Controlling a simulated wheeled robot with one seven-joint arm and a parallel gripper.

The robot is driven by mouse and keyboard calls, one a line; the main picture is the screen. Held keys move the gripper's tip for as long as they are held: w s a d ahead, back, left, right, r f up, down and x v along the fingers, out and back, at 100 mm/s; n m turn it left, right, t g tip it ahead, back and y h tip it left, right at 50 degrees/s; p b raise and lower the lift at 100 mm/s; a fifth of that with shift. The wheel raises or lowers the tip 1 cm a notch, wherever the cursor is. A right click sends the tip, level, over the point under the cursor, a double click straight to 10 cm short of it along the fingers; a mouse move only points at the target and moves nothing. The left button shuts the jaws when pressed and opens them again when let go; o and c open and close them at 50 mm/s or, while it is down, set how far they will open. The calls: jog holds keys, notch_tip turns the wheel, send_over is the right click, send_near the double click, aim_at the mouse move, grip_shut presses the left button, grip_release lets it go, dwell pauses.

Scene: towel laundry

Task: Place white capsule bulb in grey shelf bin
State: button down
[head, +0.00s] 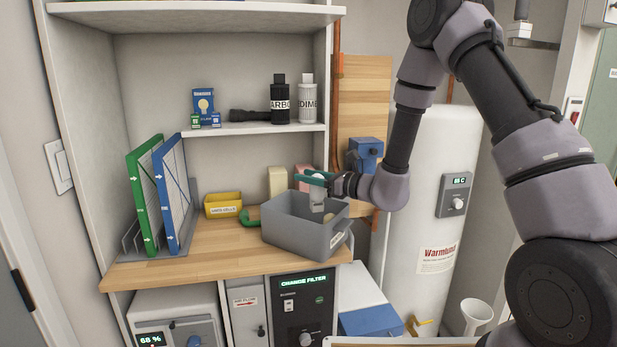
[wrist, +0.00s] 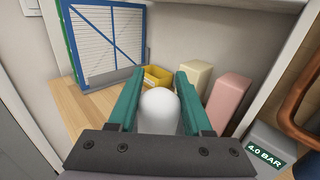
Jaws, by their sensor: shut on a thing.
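The white capsule bulb (wrist: 160,110) is held between the teal fingers of my gripper (wrist: 160,92), its rounded white end showing in the wrist view. In the head view my gripper (head: 318,179) is above the grey bin (head: 290,235), with the bulb (head: 317,198) upright and its lower part hanging at the bin's opening. The grey bin stands on the wooden counter and has a pale label on its front right side. A small pale thing shows inside the bin near its right wall; I cannot tell what it is. The bin is hidden in the wrist view.
A yellow box (head: 222,205) and a green curved piece (head: 249,217) lie left of the bin. Cream (head: 277,181) and pink (head: 303,176) blocks stand behind it. Framed filters (head: 172,195) stand at left. The shelf (head: 245,129) above holds bottles. The counter's front left is clear.

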jog(key=shift+f, duration=0.3)
jog(key=shift+f, duration=0.3)
jog(key=shift+c, duration=1.6)
grip_release()
jog(key=shift+r, duration=0.1)
